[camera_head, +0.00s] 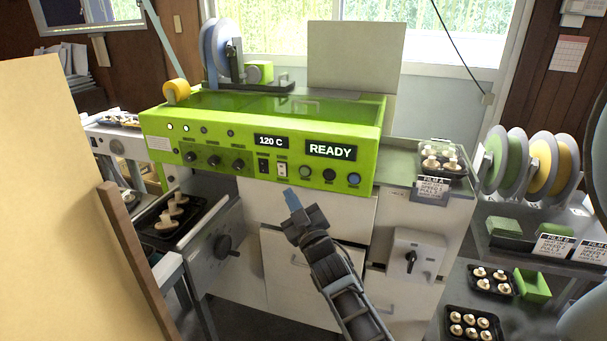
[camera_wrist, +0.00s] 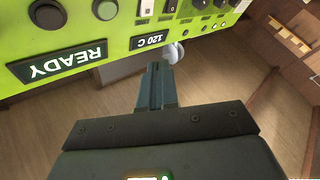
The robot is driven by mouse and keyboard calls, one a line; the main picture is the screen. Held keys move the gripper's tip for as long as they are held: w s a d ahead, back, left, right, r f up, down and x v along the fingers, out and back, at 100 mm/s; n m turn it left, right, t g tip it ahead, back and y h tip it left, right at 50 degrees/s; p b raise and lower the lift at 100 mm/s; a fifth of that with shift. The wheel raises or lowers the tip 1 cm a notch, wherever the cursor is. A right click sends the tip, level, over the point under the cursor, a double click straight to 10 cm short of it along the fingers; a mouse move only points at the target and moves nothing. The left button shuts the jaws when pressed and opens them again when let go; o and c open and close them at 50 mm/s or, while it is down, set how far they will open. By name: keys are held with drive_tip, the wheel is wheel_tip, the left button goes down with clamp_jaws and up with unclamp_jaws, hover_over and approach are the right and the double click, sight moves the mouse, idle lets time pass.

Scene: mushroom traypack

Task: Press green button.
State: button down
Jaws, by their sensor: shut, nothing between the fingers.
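The green button (camera_head: 306,173) is the leftmost of three round buttons under the READY display on the lime-green machine panel (camera_head: 220,143). In the wrist view the green button (camera_wrist: 105,9) is at the top edge, partly cut off, and the panel appears upside down. My gripper (camera_head: 291,195) is shut and empty, with its bluish fingers just below the panel's lower edge, a little left of and below the green button. In the wrist view the gripper (camera_wrist: 157,74) points at the panel's lower edge, apart from the button.
A black button (camera_head: 329,175) and a blue button (camera_head: 353,179) sit right of the green one. A black switch (camera_head: 263,166) and a white switch (camera_head: 281,169) are to its left. A pale round thing (camera_wrist: 175,52) is beside the fingertips in the wrist view. The display reads READY.

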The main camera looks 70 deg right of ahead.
sight(305, 172)
drive_tip(key=shift+w+d+p, duration=0.2)
drive_tip(key=shift+d+p, duration=0.5)
drive_tip(key=shift+d, duration=1.5)
drive_tip(key=shift+w+d+p, duration=0.15)
drive_tip(key=shift+d+p, duration=0.55)
drive_tip(key=shift+d, duration=1.45)
drive_tip(key=shift+d, duration=0.1)
drive_tip(key=shift+d, duration=0.35)
drive_tip(key=shift+d, duration=0.4)
drive_tip(key=shift+a, duration=0.8)
